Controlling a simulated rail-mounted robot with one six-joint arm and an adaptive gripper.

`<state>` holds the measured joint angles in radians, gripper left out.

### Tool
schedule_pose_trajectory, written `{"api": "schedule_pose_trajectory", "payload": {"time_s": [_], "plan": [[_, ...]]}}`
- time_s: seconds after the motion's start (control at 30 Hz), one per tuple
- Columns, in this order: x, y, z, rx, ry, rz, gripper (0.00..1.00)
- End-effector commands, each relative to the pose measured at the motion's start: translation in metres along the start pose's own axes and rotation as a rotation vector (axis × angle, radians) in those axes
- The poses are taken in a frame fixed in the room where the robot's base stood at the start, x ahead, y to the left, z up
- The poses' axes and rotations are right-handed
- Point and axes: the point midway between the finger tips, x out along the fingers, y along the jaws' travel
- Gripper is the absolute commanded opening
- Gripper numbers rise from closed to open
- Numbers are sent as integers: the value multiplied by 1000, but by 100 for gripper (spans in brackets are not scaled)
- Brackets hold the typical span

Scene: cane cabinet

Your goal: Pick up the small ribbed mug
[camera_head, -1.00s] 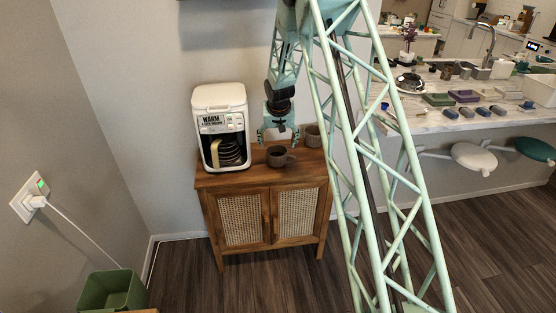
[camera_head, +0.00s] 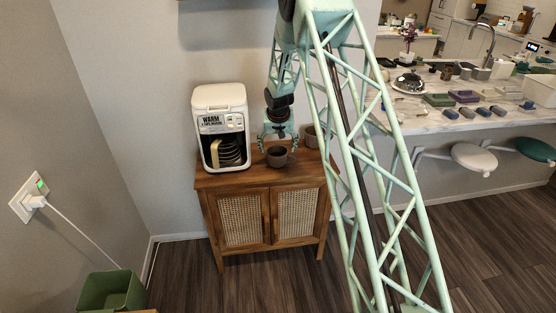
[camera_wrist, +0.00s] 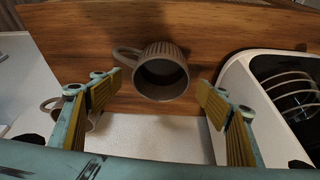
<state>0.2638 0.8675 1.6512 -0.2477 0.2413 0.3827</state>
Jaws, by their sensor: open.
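The small ribbed mug (camera_head: 277,157) is grey-brown and stands upright on the wooden cabinet top. In the wrist view the ribbed mug (camera_wrist: 163,72) shows its dark open mouth and ribbed side, with the handle to the left. My gripper (camera_head: 278,146) is open just above and around the mug in the head view. In the wrist view the open fingers of my gripper (camera_wrist: 159,92) show to the left and right of the mug, apart from it. Nothing is held.
A second mug (camera_head: 311,137) stands behind to the right, partly hidden by my arm; it also shows in the wrist view (camera_wrist: 93,120), behind the left finger. A white coffee maker (camera_head: 221,105) stands close on the left. The cabinet's front edge (camera_head: 262,180) is near.

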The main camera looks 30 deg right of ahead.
Motion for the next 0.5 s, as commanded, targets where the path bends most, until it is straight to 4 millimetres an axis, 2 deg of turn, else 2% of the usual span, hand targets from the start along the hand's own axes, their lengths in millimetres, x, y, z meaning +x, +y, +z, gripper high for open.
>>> {"api": "schedule_pose_trajectory", "payload": {"time_s": [0.3, 0.5], "plan": [[31, -2, 2, 0, -2, 0, 69], [43, -2, 0, 0, 0, -1, 69]]}}
